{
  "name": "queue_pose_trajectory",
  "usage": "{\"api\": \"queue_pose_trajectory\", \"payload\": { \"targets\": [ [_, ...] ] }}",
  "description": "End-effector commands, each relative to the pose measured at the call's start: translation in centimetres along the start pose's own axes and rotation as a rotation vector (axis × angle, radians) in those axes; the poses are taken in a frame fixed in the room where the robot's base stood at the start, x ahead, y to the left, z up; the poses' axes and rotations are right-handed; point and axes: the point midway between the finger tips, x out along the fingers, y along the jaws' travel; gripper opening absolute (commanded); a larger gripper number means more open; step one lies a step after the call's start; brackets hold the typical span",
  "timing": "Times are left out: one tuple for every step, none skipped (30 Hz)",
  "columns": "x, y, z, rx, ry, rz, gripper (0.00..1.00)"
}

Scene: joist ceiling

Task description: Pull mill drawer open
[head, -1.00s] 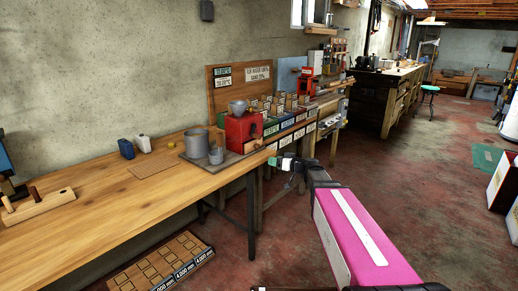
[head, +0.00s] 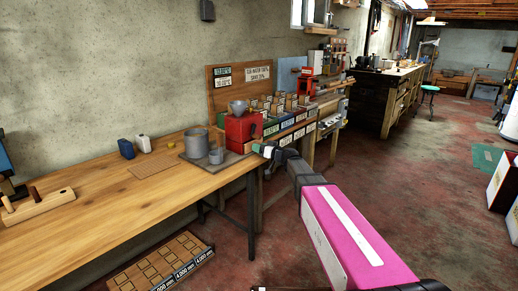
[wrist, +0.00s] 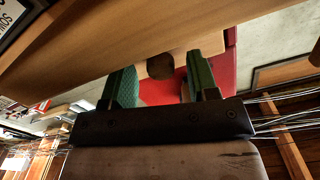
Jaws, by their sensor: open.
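The red mill (head: 243,130) stands on a dark board on the wooden bench, with a grey bowl-like top. In the wrist view the green-padded fingers (wrist: 160,84) are apart. A round dark brown knob (wrist: 160,66) shows between them in the picture, with a patch of light wood and the red mill body (wrist: 232,62) behind. I cannot tell whether either finger touches the knob.
The bench top (head: 110,205) fills the left; its edge runs close by my gripper. Grey metal cups (head: 196,142) stand left of the mill. Labelled bins (head: 290,125) line the bench beyond it.

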Motion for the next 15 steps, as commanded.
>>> {"api": "queue_pose_trajectory", "payload": {
  "targets": [
    [0.39,0.04,-0.01,0.0,0.0,-0.001,0.54],
    [0.51,0.02,-0.01,0.0,0.0,-0.001,0.54],
    [0.62,0.0,0.0,0.0,0.0,-0.001,0.54],
    [0.67,-0.01,0.0,0.0,0.0,-0.001,0.54],
    [0.71,-0.02,0.0,0.0,0.0,-0.001,0.54],
    [0.72,-0.03,0.0,0.0,0.0,0.0,0.54],
    [0.72,-0.04,0.0,0.0,0.0,0.0,0.54],
    [0.72,-0.04,0.0,0.0,0.0,0.0,0.54],
    [0.71,-0.05,0.0,0.0,0.0,0.0,0.54],
    [0.71,-0.05,0.0,0.0,0.0,0.0,0.54],
    [0.7,-0.04,0.0,0.0,0.0,0.0,0.54],
    [0.69,-0.05,0.0,0.0,0.0,0.0,0.51],
    [0.69,-0.05,0.0,0.0,0.0,0.0,0.41],
    [0.69,-0.05,0.0,0.0,0.0,0.0,0.31],
    [0.69,-0.05,0.0,0.0,0.0,0.0,0.18]
  ]
}}
